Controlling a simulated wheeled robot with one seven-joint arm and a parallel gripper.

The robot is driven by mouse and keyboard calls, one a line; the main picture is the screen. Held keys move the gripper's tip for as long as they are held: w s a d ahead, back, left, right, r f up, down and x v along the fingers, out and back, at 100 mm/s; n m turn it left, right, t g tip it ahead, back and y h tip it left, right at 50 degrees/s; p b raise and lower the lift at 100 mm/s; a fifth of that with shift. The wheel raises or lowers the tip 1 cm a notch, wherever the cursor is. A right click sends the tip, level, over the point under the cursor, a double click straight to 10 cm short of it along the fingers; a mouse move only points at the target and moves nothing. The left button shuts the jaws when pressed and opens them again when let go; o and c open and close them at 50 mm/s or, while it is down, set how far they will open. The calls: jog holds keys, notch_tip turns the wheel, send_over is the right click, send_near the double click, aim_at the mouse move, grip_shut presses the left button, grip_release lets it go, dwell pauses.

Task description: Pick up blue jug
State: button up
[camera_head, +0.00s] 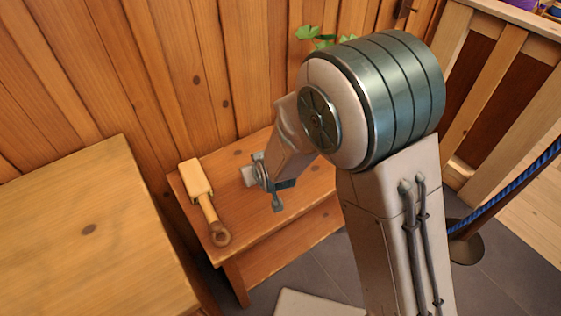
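I see no blue jug in the head view. My arm crosses the middle of the picture and may hide part of the scene. My gripper (281,194) is at the arm's far end, above the small wooden bench (243,166). It is small and partly turned away, so I cannot make out the gap between its fingers. I see nothing held in it.
A pale wooden mallet-like tool (199,187) lies on the bench's left part. A larger wooden table (85,235) stands at left. A plank wall is behind. A green plant (312,35) shows behind my arm. A blue rope (512,182) hangs from a post at right.

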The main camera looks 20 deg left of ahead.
jog(key=shift+w+a+f, duration=0.15)
jog(key=shift+w+f, duration=0.05)
grip_shut()
jog(key=shift+r, duration=0.15)
jog(key=shift+r, duration=0.6)
jog(key=d+r, duration=0.2)
jog(key=r, duration=0.1)
jog(key=w+d+r+p, duration=0.1)
jog(key=d+r, duration=0.2)
jog(key=shift+w+d, duration=0.15)
jog(key=shift+d, duration=0.1)
jog(key=w+d+r+p, duration=0.1)
jog(key=d+r+p, duration=0.1)
jog(key=d, duration=0.3)
jog(key=shift+d+r, duration=0.3)
jog(key=shift+r, duration=0.45)
jog(key=shift+w+d, duration=0.1)
jog(key=shift+d, duration=0.05)
dwell(2.6)
